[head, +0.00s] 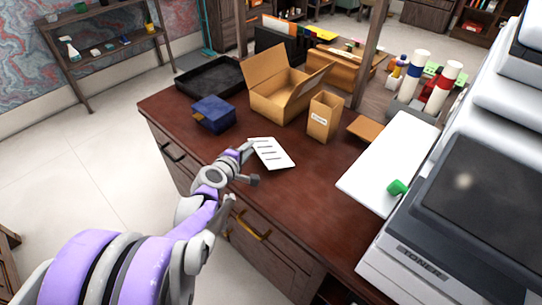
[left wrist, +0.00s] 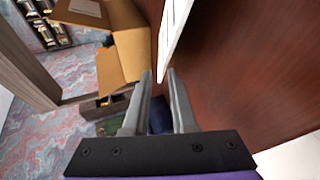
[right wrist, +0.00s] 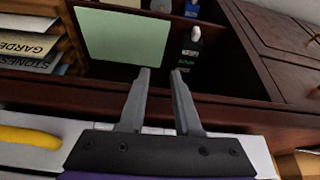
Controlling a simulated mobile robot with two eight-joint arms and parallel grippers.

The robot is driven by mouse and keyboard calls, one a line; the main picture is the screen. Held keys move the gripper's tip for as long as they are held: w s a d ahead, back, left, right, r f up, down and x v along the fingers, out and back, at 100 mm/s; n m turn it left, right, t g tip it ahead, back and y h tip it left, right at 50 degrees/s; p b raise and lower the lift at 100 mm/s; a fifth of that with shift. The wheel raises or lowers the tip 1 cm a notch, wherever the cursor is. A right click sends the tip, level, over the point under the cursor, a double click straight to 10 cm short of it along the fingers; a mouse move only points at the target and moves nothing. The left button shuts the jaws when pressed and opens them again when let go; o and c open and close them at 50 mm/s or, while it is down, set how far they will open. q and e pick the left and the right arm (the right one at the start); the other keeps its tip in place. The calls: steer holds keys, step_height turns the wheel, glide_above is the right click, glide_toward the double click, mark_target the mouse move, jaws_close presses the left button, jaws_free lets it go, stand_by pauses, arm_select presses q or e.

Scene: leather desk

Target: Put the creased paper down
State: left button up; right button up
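The creased paper (head: 271,153) is a white sheet with dark printed lines near the desk's front edge. I cannot tell if it lies fully flat. My left gripper (head: 247,150) is at its left edge. In the left wrist view the paper (left wrist: 174,28) is seen at a steep angle, its near corner between the fingertips (left wrist: 160,72). These fingers stand apart with a visible gap; contact with the paper is unclear. My right gripper (right wrist: 162,72) is open and empty, away from the paper, and hidden in the head view.
On the brown desk (head: 215,145) stand a blue box (head: 214,113), an open cardboard box (head: 278,92), a small upright carton (head: 324,117) and a black tray (head: 209,76). A white board (head: 385,165) and a printer (head: 440,240) are at right. Bare desk lies in front of the paper.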

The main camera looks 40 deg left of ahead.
arm_select(q)
steer(key=p+v, duration=0.3)
steer(key=v, duration=0.3)
steer(key=shift+s+r, duration=0.15)
steer(key=shift+r, duration=0.05)
steer(key=shift+s+d, duration=0.15)
steer(key=shift+s, duration=0.3)
steer(key=shift+r, duration=0.2)
step_height(320, 180, up, 7)
steer(key=s+p, duration=0.2)
steer(key=p, duration=0.5)
steer(key=shift+s+d, duration=0.3)
steer(key=shift+d, duration=0.1)
steer(key=shift+s+f, duration=0.1)
